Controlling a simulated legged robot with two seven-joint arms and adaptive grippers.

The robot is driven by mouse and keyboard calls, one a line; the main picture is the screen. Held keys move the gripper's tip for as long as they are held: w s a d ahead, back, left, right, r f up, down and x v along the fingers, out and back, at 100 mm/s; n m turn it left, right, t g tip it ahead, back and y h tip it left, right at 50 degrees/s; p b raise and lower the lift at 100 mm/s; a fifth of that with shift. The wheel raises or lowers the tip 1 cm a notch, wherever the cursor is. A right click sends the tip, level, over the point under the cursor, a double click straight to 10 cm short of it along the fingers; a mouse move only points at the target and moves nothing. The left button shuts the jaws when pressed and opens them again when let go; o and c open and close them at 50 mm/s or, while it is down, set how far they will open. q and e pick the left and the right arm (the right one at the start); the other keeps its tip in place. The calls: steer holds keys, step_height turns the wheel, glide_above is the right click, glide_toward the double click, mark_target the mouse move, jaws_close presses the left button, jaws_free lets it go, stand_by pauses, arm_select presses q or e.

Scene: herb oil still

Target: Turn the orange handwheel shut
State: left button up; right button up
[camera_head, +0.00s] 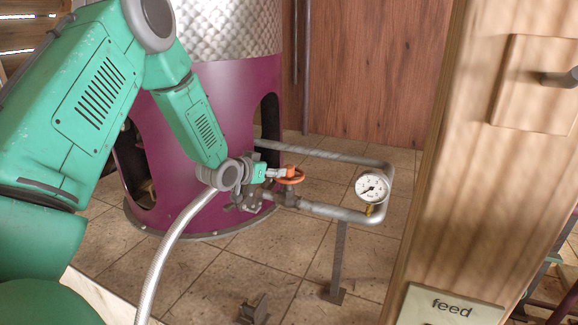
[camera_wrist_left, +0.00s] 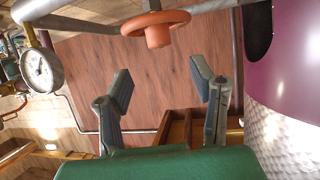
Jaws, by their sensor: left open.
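The orange handwheel (camera_head: 291,180) sits on a grey pipe valve beside the purple still base in the head view. In the left wrist view, the handwheel (camera_wrist_left: 156,23) is at the top, with its hub facing the camera's lower side. My left gripper (camera_head: 277,172) is close to the wheel from the left in the head view. In the left wrist view its two grey fingers (camera_wrist_left: 161,82) are spread apart, with nothing between them. My right gripper is not in view.
A grey pipe (camera_head: 335,212) bends around past a white dial gauge (camera_head: 372,187) right of the wheel. The purple still (camera_head: 215,110) stands behind my arm. A wooden post (camera_head: 450,150) with a "feed" sign (camera_head: 450,306) blocks the right side. Tiled floor lies below.

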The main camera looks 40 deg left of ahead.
mark_target(287, 168)
arm_select(q)
steer(key=p+x, duration=0.1)
steer(key=x, duration=0.9)
steer(key=shift+w, duration=0.2)
jaws_close()
